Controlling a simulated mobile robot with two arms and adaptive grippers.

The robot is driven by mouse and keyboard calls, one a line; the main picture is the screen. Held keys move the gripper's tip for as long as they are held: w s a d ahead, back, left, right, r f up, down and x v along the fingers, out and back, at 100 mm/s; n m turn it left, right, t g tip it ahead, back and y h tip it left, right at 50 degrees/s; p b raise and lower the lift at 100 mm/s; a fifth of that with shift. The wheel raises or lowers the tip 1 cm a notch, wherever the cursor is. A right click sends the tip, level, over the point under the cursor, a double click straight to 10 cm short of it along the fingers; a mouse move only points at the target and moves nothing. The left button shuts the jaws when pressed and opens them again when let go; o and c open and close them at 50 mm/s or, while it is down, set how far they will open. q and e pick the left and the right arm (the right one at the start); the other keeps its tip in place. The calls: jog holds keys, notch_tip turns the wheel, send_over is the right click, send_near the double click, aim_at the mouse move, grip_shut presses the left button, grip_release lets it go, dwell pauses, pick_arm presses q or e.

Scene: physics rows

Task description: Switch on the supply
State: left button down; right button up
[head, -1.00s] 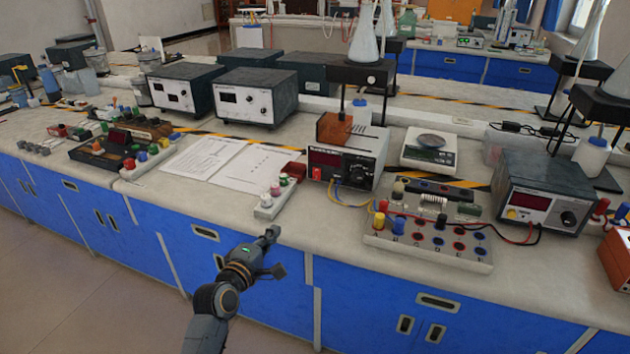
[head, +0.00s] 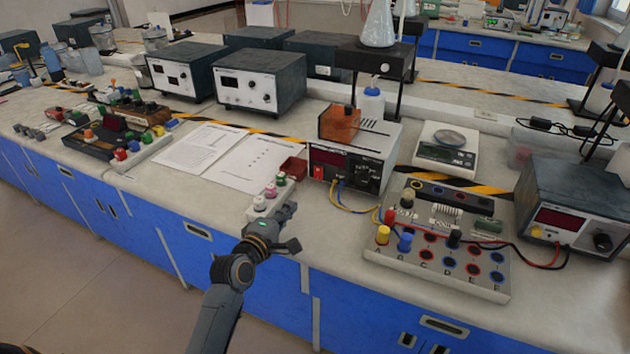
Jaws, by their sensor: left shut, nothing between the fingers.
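A white bench supply (head: 378,148) stands mid-bench, with a dark red display, a black control panel and a red rocker switch (head: 318,172) at the lower left of its front. Whether the rocker is pressed is too small to tell. Yellow and blue leads run from its front to a terminal board (head: 440,262). My left gripper (head: 290,210) is shut and empty. It appears above the bench's front edge, below and left of the supply in the picture, apart from the switch. My right gripper is out of view.
A small terminal strip (head: 264,204) lies just behind my left gripper, with a red tray (head: 293,168) beyond it. A dark supply (head: 573,212) is at right. A balance (head: 446,152) stands behind the board. Open papers (head: 235,160) lie at left.

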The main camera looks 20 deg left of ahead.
aim_at(317, 179)
pick_arm(q)
jog(key=shift+w, duration=0.1)
jog(key=w, duration=0.4)
jog(key=w+f, duration=0.1)
jog(key=w, duration=0.4)
jog(key=w+b, duration=0.1)
jog(key=w, duration=0.3)
jog(key=shift+w+d+f, duration=0.2)
jog(key=shift+w+f, duration=0.15)
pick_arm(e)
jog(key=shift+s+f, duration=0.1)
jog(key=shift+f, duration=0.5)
pick_arm(q)
jog(key=shift+w, duration=0.2)
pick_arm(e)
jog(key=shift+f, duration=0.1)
pick_arm(q)
jog(key=shift+s, duration=0.1)
